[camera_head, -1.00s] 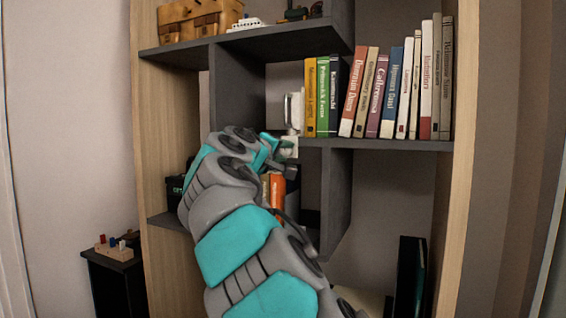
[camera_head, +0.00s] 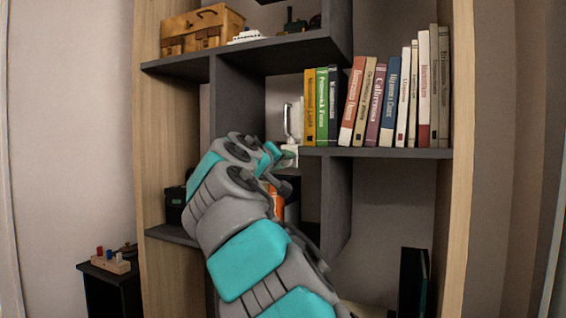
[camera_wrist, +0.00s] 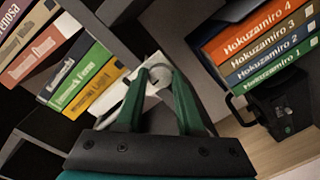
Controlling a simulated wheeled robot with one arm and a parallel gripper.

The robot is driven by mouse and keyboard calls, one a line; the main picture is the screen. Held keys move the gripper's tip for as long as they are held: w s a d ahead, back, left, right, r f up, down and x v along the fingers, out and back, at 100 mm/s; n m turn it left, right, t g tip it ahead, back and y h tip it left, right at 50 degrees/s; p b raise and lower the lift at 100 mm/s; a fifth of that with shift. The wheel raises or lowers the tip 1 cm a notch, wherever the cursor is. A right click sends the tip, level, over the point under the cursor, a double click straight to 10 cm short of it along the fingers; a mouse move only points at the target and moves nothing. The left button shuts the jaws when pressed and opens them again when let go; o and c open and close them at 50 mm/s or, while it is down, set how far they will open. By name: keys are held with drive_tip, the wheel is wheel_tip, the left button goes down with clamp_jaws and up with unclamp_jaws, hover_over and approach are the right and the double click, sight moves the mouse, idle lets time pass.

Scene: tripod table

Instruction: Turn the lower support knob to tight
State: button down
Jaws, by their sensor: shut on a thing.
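A white support with an upright metal handle (camera_head: 288,120) stands in the shelf gap left of the books. In the wrist view its pale body (camera_wrist: 128,97) lies behind my fingers. A round grey knob (camera_wrist: 160,75) shows between the tips of my green fingers. My gripper (camera_wrist: 162,78) is shut on the knob, one finger on each side. In the head view my gripper (camera_head: 287,154) is at the lower end of the support, and my arm hides much of that area. I cannot tell the knob's turn angle or any marking on it.
A row of upright books (camera_head: 390,100) stands right of the support on the dark shelf (camera_head: 400,153). A stack of Hokuzamiro books (camera_wrist: 262,50) and a black box (camera_wrist: 285,105) lie close on the right in the wrist view.

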drive_tip(key=shift+f, duration=0.1)
drive_tip(key=c, duration=0.5)
unclamp_jaws()
drive_tip(key=shift+v, duration=3.95)
